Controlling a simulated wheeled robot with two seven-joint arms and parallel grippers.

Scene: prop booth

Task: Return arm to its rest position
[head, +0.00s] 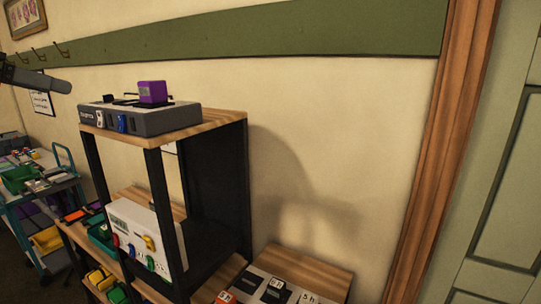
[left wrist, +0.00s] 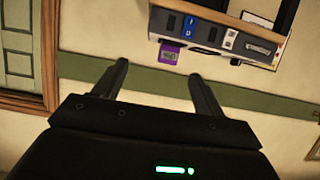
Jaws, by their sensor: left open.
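My left gripper (head: 60,85) shows at the left edge of the head view, dark and raised in front of the wall, left of the shelf. In the left wrist view its two black fingers (left wrist: 158,74) stand apart with nothing between them. It is open and empty, and clear of the shelf. My right gripper is in neither view.
A grey device (head: 140,119) and a purple block (head: 152,92) stand on the wood-topped shelf (head: 222,119). A white box with coloured plugs (head: 140,232) sits below. A cart with bins (head: 40,190) is at left. A door (head: 505,190) is at right.

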